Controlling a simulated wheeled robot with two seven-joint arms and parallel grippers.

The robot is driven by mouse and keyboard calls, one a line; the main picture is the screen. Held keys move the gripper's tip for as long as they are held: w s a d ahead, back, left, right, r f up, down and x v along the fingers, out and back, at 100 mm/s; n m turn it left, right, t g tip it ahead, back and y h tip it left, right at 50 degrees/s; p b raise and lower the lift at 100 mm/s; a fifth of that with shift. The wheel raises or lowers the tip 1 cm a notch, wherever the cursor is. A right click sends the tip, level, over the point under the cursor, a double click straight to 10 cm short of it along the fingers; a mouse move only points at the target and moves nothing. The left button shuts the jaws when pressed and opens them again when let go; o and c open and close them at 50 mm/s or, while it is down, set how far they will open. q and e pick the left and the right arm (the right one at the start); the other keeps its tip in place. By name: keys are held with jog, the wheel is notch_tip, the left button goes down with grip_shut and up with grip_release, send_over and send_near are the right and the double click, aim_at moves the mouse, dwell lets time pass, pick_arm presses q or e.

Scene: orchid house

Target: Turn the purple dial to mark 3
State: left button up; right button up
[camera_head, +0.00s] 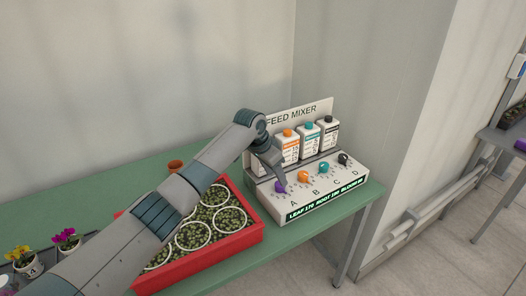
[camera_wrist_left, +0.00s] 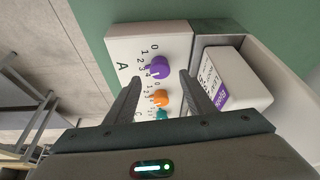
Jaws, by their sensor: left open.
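The purple dial (camera_head: 280,187) is the leftmost knob, by letter A, on the sloped white front of the feed mixer (camera_head: 330,187). In the wrist view the purple dial (camera_wrist_left: 158,67) has marks from 0 upward beside it; I cannot tell which mark it points to. My left gripper (camera_head: 275,174) reaches down over it from behind the red tray. In the wrist view the left gripper (camera_wrist_left: 161,77) is open, with a fingertip on either side of the purple dial; contact is not clear. My right gripper is not in view.
Beyond the purple dial come an orange dial (camera_head: 303,177), a teal dial (camera_head: 324,167) and a black dial (camera_head: 343,159). Bottles, including an orange-capped one (camera_head: 290,148), stand behind them. A red tray (camera_head: 210,257) of potted plants lies left of the mixer on the green table (camera_head: 363,215).

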pick_arm(q)
jog(key=b+v, duration=0.2)
jog(key=v, duration=1.1)
jog(key=shift+b, duration=0.3)
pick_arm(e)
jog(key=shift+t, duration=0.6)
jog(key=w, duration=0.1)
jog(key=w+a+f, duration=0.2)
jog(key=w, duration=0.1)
pick_arm(q)
jog(key=shift+a+r, duration=0.1)
jog(key=shift+a, duration=0.05)
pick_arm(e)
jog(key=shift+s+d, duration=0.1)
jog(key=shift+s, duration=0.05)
pick_arm(q)
jog(key=shift+r, duration=0.1)
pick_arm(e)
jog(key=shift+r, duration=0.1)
